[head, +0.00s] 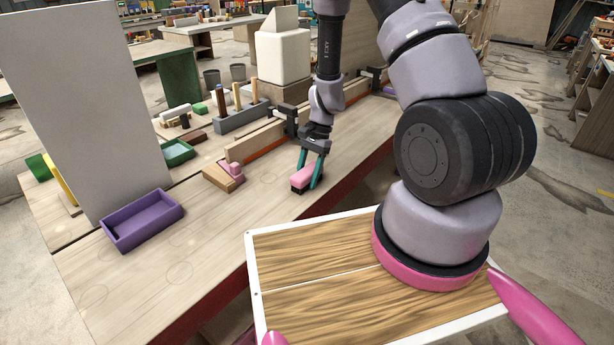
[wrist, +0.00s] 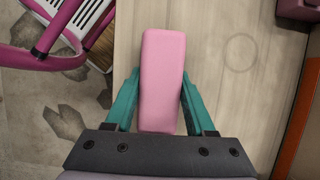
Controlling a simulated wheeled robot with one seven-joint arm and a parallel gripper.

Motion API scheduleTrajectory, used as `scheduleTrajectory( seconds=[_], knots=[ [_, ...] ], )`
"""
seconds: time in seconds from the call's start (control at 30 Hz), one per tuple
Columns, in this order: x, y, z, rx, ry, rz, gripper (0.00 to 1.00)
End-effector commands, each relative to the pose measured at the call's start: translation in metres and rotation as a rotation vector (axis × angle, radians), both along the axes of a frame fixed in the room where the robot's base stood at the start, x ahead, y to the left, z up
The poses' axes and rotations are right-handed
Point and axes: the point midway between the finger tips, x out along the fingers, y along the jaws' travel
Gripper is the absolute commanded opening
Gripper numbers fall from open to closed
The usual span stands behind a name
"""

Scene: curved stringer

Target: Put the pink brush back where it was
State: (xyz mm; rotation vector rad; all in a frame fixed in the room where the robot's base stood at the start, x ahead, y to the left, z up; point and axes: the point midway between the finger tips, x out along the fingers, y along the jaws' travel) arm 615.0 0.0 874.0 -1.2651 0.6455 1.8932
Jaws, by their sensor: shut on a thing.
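The pink brush (head: 305,177) is a pink block with a dark underside. My gripper (head: 312,172) is shut on it, with one teal finger on each side. In the head view the brush is at or just above the bench top near its front edge; I cannot tell whether it touches the wood. In the wrist view the pink top of the brush (wrist: 160,80) lies between the teal fingers of my gripper (wrist: 160,108), over the pale wood. A faint drawn circle (wrist: 240,53) shows on the wood to the right of the brush.
The wooden bench (head: 215,225) bears several faint circles. A purple tray (head: 142,222) stands at the left, and a small wooden block with a pink piece (head: 226,175) lies left of my gripper. A long wooden rail with clamps (head: 258,140) runs behind.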

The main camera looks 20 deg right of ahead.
Motion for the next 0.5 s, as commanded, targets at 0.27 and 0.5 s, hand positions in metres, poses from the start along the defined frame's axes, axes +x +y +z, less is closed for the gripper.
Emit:
scheduleTrajectory(
  seconds=[0.27,0.5],
  knots=[
    [-0.0001,0.0001,-0.0027,0.000,0.000,0.000,0.85],
    [-0.0001,0.0001,-0.0023,0.000,0.000,0.000,0.85]
  ],
)
